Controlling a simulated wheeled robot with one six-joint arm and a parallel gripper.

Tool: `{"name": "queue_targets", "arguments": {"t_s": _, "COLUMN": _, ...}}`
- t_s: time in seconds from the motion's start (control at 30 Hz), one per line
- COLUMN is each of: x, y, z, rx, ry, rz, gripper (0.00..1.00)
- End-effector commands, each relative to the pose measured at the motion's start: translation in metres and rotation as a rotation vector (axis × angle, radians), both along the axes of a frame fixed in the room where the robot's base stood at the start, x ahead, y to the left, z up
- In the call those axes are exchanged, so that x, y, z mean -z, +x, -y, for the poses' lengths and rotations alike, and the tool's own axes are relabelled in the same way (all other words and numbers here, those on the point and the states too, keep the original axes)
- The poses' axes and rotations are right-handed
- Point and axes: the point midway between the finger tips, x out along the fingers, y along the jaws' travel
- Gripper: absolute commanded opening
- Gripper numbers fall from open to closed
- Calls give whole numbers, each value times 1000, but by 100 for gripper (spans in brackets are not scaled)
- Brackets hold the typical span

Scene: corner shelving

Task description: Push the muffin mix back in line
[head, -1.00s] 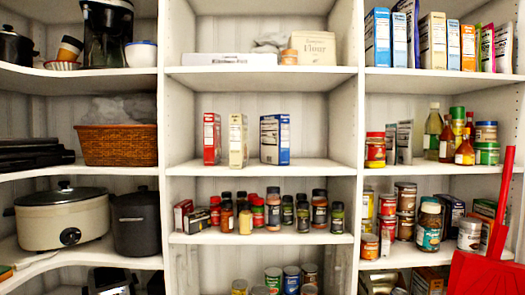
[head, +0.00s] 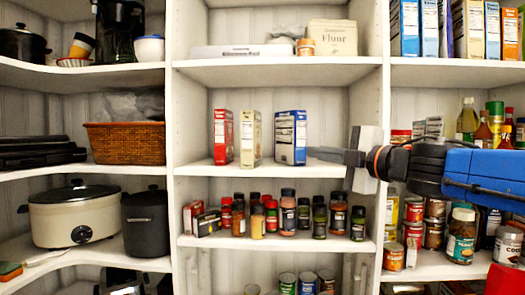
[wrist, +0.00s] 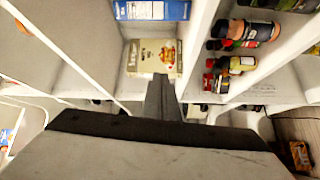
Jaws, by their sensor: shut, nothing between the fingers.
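A cream box (head: 250,140) stands on the middle shelf between a red box (head: 223,137) and a blue box (head: 290,137). The cream box, likely the muffin mix, sits a little further forward than both; its label is too small to read. My gripper (head: 312,152) is shut and empty, just right of the blue box near the shelf front. Its fingers (wrist: 162,85) point toward the cream box; contact is not visible.
Several spice jars (head: 288,212) crowd the shelf below. An upright divider (head: 366,105) stands right of the boxes, behind my arm. Bottles (head: 467,120) stand further right.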

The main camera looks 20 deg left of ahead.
Motion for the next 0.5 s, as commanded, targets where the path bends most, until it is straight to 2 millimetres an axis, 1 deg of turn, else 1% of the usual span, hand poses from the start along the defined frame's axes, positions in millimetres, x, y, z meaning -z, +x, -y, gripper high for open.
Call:
{"name": "queue_targets", "arguments": {"t_s": 0.03, "x": -2, "y": -8, "z": -20, "rx": -64, "ry": -33, "rz": 30, "gripper": 0}}
{"name": "queue_targets", "arguments": {"t_s": 0.1, "x": -2, "y": -18, "z": -37, "rx": -131, "ry": -70, "rz": 63, "gripper": 0}}
{"name": "queue_targets", "arguments": {"t_s": 0.2, "x": -1, "y": -25, "z": -51, "rx": -183, "ry": -101, "rz": 88, "gripper": 0}}
{"name": "queue_targets", "arguments": {"t_s": 0.27, "x": -1, "y": -27, "z": -56, "rx": -198, "ry": -109, "rz": 94, "gripper": 0}}
{"name": "queue_targets", "arguments": {"t_s": 0.37, "x": -1, "y": -24, "z": -64, "rx": -201, "ry": -111, "rz": 96, "gripper": 0}}
{"name": "queue_targets", "arguments": {"t_s": 0.5, "x": 0, "y": -16, "z": -84, "rx": -201, "ry": -109, "rz": 93, "gripper": 0}}
